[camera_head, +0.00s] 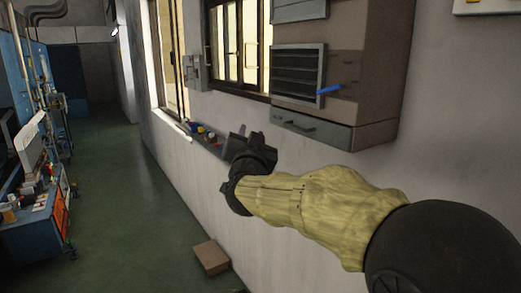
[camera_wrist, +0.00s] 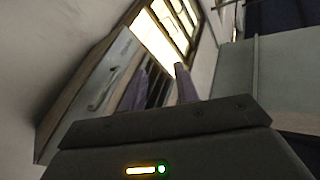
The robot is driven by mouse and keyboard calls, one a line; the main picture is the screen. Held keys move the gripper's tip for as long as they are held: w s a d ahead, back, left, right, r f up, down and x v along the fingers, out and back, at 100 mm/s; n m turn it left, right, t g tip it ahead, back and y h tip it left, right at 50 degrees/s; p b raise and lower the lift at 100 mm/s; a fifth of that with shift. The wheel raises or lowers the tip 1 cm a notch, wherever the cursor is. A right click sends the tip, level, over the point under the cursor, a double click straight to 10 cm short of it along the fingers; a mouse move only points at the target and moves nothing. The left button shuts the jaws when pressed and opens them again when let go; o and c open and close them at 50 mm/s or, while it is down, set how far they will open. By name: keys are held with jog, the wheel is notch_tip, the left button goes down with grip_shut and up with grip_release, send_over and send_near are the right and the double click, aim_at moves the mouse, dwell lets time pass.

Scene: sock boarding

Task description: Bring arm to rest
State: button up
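My arm reaches from the lower right of the head view toward the wall, its middle part in a yellowish cover. My gripper (camera_head: 238,135) is at its end, in front of the wall below the window. In the wrist view its two fingers (camera_wrist: 161,88) stand apart with nothing seen between them, so it looks open and empty. In that view the wall cabinet (camera_wrist: 92,92) and the bright window (camera_wrist: 165,35) lie beyond the fingers.
A wall cabinet (camera_head: 372,60) with a blue handle (camera_head: 329,89) hangs above my arm. A narrow ledge with small items (camera_head: 205,135) is by the gripper. A brown box (camera_head: 211,257) lies on the floor. A cluttered blue workbench (camera_head: 30,230) stands left; the green floor (camera_head: 130,220) between is clear.

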jog(key=s+d+f+n+g+y, duration=0.1)
jog(key=s+d+f+n+g, duration=0.2)
jog(key=f, duration=0.8)
jog(key=s+d+f+n+g+y, duration=0.15)
jog(key=s+d+f+g, duration=0.35)
jog(key=f, duration=0.6)
jog(key=s+d+f+g+h, duration=0.1)
jog(key=s+d+f+g, duration=0.3)
jog(key=s+f, duration=0.3)
jog(key=s+d+f+g+h, duration=0.1)
jog(key=s+d+f+g, duration=0.4)
jog(key=s+f, duration=0.3)
jog(key=s, duration=0.4)
jog(key=shift+d+g+p, duration=0.3)
jog(key=shift+h, duration=0.25)
